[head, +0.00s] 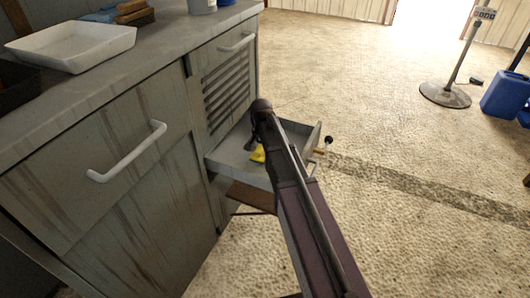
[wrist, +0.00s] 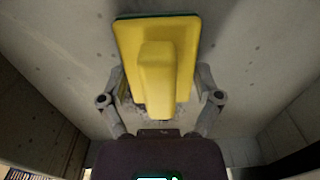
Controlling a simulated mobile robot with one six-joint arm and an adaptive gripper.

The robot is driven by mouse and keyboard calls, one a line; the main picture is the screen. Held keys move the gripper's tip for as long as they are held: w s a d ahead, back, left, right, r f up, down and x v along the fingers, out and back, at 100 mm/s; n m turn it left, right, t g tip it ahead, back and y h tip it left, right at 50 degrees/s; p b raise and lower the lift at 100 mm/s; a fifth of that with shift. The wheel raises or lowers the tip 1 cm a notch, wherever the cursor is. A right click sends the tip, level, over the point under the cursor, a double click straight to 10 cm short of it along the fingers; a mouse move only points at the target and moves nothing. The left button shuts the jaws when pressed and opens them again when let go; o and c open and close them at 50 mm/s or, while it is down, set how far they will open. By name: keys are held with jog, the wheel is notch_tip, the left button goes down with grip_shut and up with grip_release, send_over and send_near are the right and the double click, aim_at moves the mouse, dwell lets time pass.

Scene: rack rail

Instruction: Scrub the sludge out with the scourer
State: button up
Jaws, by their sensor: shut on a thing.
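The scourer (wrist: 155,75) is a yellow block with a raised yellow grip and a thin dark green edge. My gripper (wrist: 160,88) is shut on it, one finger on either side of the grip. In the head view a bit of the yellow scourer (head: 258,155) shows inside the pulled-out drawer (head: 232,160), with my arm hiding much of the drawer. In the wrist view the grey drawer floor (wrist: 255,70) has small dark specks. Greyish crumbs lie by the grip's near end; I cannot tell whether they are sludge. Contact between scourer and floor is unclear.
Drawer walls (wrist: 40,115) stand close on both sides of my gripper. The cabinet (head: 110,190) with white handles is on the left, with a white tray (head: 75,45) on top. A small rod with a black knob (head: 328,140) is beside the drawer. The floor to the right is mostly clear.

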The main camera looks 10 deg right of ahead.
aim_at(257, 144)
jog(key=shift+w+a, duration=0.15)
jog(key=shift+w+a, duration=0.95)
jog(key=shift+a, duration=0.25)
jog(key=shift+w+d, duration=0.85)
jog(key=shift+w, duration=0.2)
jog(key=shift+s+d, duration=0.5)
jog(key=shift+d, duration=0.2)
jog(key=shift+s+d, duration=0.5)
jog(key=shift+d, duration=0.15)
